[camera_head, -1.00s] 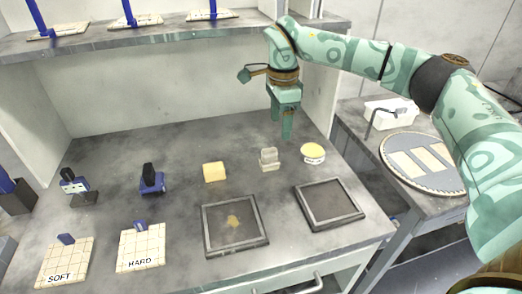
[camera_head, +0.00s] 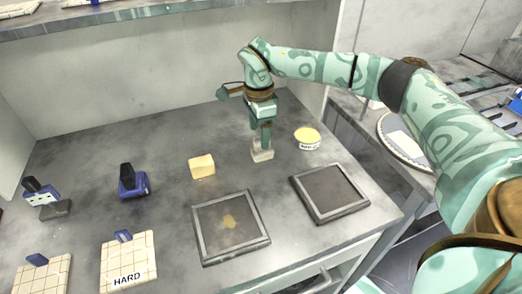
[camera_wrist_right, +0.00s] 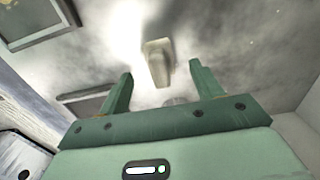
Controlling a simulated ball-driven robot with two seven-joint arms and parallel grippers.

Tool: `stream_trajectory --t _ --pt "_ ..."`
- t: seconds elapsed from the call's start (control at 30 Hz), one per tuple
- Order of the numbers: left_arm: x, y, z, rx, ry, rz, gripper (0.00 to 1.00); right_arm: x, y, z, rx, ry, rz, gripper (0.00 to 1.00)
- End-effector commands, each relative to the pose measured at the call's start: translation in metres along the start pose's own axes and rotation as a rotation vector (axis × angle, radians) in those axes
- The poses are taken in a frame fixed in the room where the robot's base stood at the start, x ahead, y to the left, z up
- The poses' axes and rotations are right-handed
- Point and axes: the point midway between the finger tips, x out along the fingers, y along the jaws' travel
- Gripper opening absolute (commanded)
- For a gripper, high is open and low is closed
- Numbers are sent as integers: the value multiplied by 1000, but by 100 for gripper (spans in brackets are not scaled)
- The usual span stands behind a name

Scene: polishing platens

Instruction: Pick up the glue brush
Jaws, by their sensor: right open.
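The pale grey glue brush (camera_head: 262,155) stands on the grey workbench, between the yellow sponge-like block and the round tub. My right gripper (camera_head: 262,138) points down, directly over it, and its fingers hide the brush's upper part. In the right wrist view, the brush (camera_wrist_right: 157,62) shows in the gap between the open fingertips of my right gripper (camera_wrist_right: 160,72). I cannot tell whether either finger touches it. My left gripper is not in view.
A yellow block (camera_head: 202,166) lies left of the brush and a yellow-topped tub (camera_head: 306,138) stands right. Two dark framed trays (camera_head: 203,245) (camera_head: 361,204) lie in front. Blue-handled tools (camera_head: 133,182) and tiled pads (camera_head: 128,270) are farther left. A shelf (camera_head: 150,18) runs behind.

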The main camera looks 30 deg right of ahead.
Motion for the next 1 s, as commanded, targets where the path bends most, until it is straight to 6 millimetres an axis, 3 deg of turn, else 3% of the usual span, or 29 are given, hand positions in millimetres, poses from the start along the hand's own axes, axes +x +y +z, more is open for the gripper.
stream_trajectory --t 0.3,0.57,0.73,1.0 --pt "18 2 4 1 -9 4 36 48 2 -8 0 1 4 65" --pt "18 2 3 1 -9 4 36 50 2 -7 1 0 -1 65" --pt "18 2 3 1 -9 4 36 50 2 -7 1 0 -1 18" --pt "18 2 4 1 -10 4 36 50 2 -7 0 0 -1 16"
